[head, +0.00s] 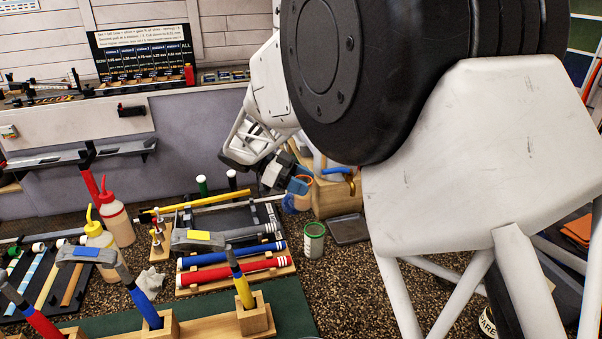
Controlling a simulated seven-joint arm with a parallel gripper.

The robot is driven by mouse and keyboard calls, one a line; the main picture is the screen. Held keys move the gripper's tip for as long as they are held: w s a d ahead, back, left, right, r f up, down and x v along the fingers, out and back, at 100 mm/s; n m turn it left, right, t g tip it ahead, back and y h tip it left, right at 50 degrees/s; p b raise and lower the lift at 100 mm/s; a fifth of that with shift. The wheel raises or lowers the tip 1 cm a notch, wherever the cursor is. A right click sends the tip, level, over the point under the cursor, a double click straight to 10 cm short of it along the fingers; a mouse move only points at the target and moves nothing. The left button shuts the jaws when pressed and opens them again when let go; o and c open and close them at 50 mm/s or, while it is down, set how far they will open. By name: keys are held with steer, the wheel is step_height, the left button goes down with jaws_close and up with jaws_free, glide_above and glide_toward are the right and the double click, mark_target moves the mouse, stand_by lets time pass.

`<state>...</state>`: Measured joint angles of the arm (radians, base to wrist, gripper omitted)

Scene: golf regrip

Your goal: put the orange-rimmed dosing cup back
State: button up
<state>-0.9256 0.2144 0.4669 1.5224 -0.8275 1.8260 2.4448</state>
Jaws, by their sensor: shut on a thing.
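My gripper (284,178) is in the middle of the head view, at the end of my white arm, low beside a wooden block. It is shut on the orange-rimmed dosing cup (303,180), a small blue cup with an orange rim. The cup is small in the picture and partly covered by my fingers. I cannot tell whether it touches anything below it. The wooden block (333,199) stands just right of the cup, with a blue-handled piece (336,170) on top.
A green-rimmed can (314,240) stands in front of the block, near a dark flat tray (348,229). Left are a rack with a red shaft (235,272) and a blue shaft (228,256), and a red-capped bottle (116,219). My arm hides much of the right side.

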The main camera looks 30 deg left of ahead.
mark_target(302, 203)
steer(key=shift+f, duration=0.1)
stand_by(0.3)
steer(key=shift+f, duration=3.25)
steer(key=shift+f, duration=0.25)
